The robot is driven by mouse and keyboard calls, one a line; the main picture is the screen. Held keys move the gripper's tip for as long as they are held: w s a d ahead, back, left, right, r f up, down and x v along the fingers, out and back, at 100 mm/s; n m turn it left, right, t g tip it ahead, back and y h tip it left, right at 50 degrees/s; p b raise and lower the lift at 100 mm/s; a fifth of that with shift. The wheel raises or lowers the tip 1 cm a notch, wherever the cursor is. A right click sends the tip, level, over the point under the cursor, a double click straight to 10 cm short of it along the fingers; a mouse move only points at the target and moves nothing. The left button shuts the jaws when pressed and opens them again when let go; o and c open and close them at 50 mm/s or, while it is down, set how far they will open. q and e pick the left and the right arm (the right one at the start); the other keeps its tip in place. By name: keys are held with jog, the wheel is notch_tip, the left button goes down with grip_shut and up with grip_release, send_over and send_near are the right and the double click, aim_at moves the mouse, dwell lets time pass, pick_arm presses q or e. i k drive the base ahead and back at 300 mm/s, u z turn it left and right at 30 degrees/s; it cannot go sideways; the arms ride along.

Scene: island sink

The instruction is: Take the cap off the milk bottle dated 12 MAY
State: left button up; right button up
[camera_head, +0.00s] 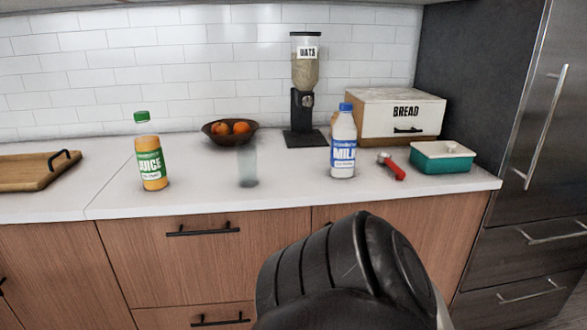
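A milk bottle (343,146) with a white body, a blue label reading MILK and a blue cap (346,107) stands upright on the white counter, right of the middle. The cap is on the bottle. Small print under its label is too small to read, so I cannot tell its date. No other milk bottle is in view. A black rounded part of my own body fills the lower middle, in front of the drawers. Neither of my grippers is in view.
On the counter (270,188) stand a juice bottle (150,158), a clear glass (248,168), a fruit bowl (215,136), an oats dispenser (304,95), a bread box (400,118), a red-handled tool (392,166) and a teal container (441,160). A cutting board (28,172) lies left.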

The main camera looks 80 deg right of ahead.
aim_at(344, 132)
jog(key=z, duration=2.25)
